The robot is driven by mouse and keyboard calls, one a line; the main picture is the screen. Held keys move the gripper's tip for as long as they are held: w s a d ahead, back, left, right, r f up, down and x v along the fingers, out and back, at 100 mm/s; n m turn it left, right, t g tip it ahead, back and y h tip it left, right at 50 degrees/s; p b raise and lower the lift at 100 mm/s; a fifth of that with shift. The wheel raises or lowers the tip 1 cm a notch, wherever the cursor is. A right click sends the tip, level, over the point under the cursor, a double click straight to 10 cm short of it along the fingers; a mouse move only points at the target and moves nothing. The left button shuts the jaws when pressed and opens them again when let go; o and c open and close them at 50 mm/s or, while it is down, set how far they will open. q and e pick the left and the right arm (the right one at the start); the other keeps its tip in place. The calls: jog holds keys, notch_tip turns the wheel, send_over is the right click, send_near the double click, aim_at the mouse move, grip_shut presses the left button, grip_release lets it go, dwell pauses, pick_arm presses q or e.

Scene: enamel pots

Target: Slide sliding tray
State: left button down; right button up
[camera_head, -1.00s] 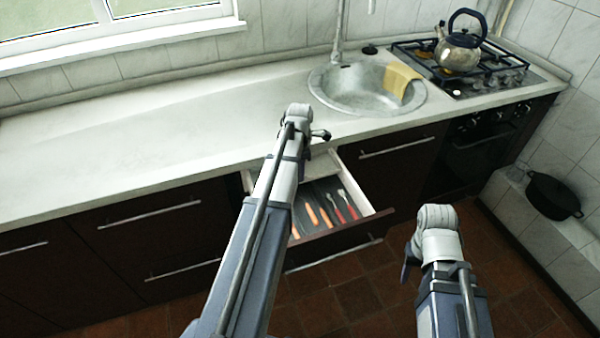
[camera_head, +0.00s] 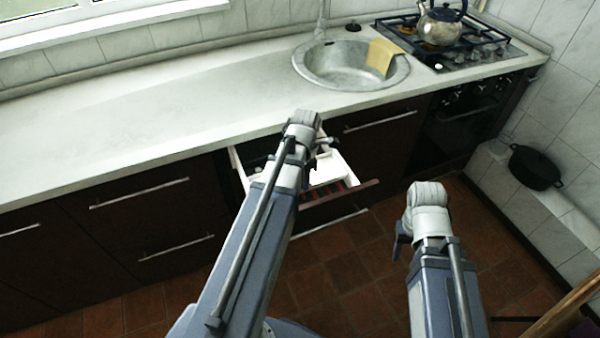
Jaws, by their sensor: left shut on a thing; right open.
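The sliding tray (camera_head: 328,172) is a white insert in the open drawer (camera_head: 347,194) below the counter. It sits toward the front of the drawer, and the left part of it is hidden by my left arm. My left gripper (camera_head: 322,149) is at the tray, shut on it, though its fingertips are mostly hidden behind the wrist. Reddish utensil ends (camera_head: 335,188) show between the tray and the drawer front. My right gripper (camera_head: 402,240) is open and empty, over the floor to the right of the drawer and apart from it.
The counter (camera_head: 150,120) is bare to the left of the sink (camera_head: 350,68), where a yellow cloth (camera_head: 381,56) hangs. A kettle (camera_head: 441,26) stands on the gas stove. A black pot (camera_head: 535,167) sits on a tiled ledge at right. Closed cabinets flank the drawer.

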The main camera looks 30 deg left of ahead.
pick_arm(q)
jog(key=shift+s+d, duration=0.5)
jog(key=c, duration=1)
grip_release()
jog(key=shift+o, duration=0.2)
jog(key=shift+r, duration=0.15)
notch_tip(320, 180, up, 8)
jog(key=p, duration=0.7)
jog(key=shift+f+p, duration=0.25)
jog(key=shift+p, duration=0.15)
